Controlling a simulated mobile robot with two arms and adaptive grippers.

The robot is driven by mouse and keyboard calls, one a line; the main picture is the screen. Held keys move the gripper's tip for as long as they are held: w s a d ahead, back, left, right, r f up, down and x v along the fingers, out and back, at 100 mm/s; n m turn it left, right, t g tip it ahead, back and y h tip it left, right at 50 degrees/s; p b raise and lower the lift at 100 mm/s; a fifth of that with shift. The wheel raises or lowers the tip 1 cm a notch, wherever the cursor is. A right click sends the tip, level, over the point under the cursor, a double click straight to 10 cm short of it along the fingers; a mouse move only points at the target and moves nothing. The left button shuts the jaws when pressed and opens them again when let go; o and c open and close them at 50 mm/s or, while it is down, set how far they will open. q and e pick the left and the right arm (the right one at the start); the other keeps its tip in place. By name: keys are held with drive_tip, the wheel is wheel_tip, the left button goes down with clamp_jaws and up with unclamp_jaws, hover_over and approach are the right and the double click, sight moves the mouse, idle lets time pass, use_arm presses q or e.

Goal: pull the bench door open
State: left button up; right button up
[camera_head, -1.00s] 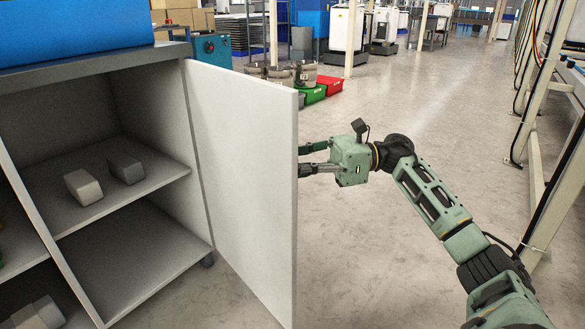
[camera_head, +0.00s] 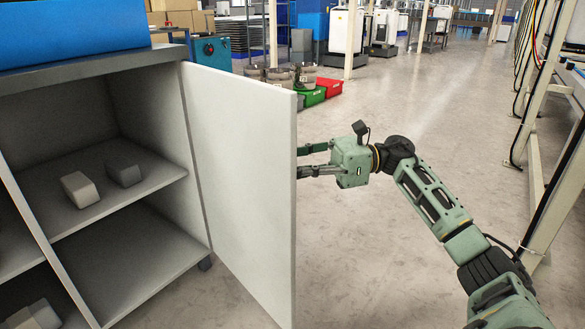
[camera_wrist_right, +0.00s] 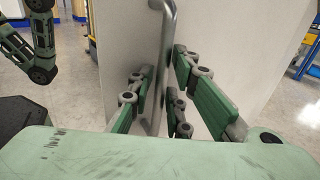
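The bench door (camera_head: 240,170) is a pale panel standing wide open, hinged on the right side of the grey bench (camera_head: 150,58). My right gripper (camera_head: 308,160) is at the door's outer face, past its free edge, with its fingertips partly hidden by the door in the head view. In the right wrist view the door (camera_wrist_right: 125,40) carries a grey upright bar handle (camera_wrist_right: 168,45). My right gripper's fingers (camera_wrist_right: 160,90) are spread on either side of the handle, with gaps showing; I see no firm hold on it. My left gripper is not in view.
Grey blocks (camera_head: 80,190) lie on the bench shelf (camera_head: 150,180). A blue box (camera_head: 75,30) sits on the bench top. Green and red bins (camera_head: 328,87) stand on the floor behind the door. A metal frame (camera_head: 535,130) lines the right side; open floor lies between.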

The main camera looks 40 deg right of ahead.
drive_tip(key=v, duration=1.2)
drive_tip(key=shift+d, duration=0.1)
